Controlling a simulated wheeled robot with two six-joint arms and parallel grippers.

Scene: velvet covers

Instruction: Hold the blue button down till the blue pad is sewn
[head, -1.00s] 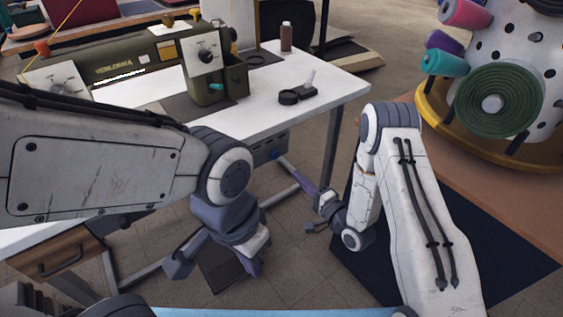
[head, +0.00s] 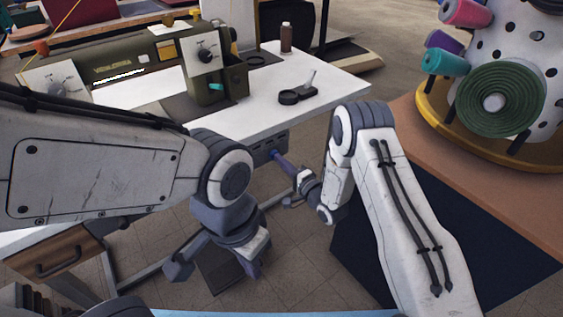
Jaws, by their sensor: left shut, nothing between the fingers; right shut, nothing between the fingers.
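A dark switch panel (head: 270,146) hangs under the front edge of the white sewing table (head: 320,98). My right gripper (head: 274,155) is shut and empty, its purple fingertips at the panel's face. The blue button is not visible now, apparently behind these fingertips. I cannot tell whether they touch or press it. My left gripper (head: 254,271) is shut and empty, pointing down over the floor in front of the table. An olive sewing machine (head: 130,72) stands on the table. I cannot make out a blue pad.
A small black item (head: 290,97) and a brown bottle (head: 286,39) stand on the table. A wooden drawer (head: 60,255) is at lower left. At right, a pegged stand holds a green roll (head: 500,100) and several spools. A dark mat (head: 375,255) lies below my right arm.

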